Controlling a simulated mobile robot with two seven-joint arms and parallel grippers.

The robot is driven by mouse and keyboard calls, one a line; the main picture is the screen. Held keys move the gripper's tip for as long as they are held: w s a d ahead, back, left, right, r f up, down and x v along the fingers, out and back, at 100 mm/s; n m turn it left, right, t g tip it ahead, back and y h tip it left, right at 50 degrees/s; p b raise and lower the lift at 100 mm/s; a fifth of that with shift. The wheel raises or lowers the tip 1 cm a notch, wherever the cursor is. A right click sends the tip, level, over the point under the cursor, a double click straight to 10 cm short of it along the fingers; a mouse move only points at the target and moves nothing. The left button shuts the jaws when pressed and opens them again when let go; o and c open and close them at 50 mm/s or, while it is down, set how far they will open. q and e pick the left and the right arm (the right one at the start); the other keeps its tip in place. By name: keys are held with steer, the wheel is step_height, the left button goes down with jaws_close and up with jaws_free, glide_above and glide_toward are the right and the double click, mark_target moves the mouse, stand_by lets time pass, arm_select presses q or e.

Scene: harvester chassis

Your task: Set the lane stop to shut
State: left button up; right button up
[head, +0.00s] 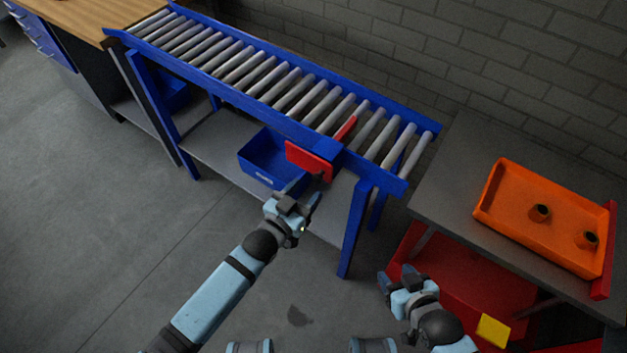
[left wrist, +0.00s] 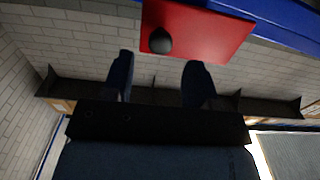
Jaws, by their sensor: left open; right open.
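The lane stop shows as a red plate (head: 309,160) on the near side of the blue roller conveyor (head: 262,110), with a red piece (head: 345,128) standing among the rollers behind it. In the left wrist view, the red plate (left wrist: 215,35) carries a round black knob (left wrist: 160,40). My left gripper (head: 308,192) is open just below and in front of the plate. Its fingers (left wrist: 159,80) are apart and empty, with the knob beyond their tips; no contact is visible. My right gripper (head: 396,276) is open and empty, low over the floor.
A blue bin (head: 265,163) stands on the shelf under the conveyor, close to the left gripper. A grey table (head: 455,185) at right holds an orange tray (head: 530,240) with two dark cylindrical parts. Red shelving is below it. Floor at left is clear.

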arm_select(q)
steer(key=v, duration=0.9)
steer(key=shift+s, duration=0.15)
steer(key=shift+a, duration=0.1)
steer(key=s+a+f+n+g+y, duration=0.2)
steer(key=s+a+f+y, duration=0.15)
steer(key=s+a, duration=0.25)
steer(key=s+a+f+n+g+y, duration=0.25)
steer(key=s+a+y, duration=0.2)
steer(key=a, duration=0.25)
step_height(320, 180, up, 11)
steer(key=p, duration=1.2)
steer(key=shift+s+a+t+h, duration=0.2)
steer(key=shift+s+t+h, duration=0.15)
steer(key=shift+t, duration=0.1)
steer(key=shift+f, duration=0.1)
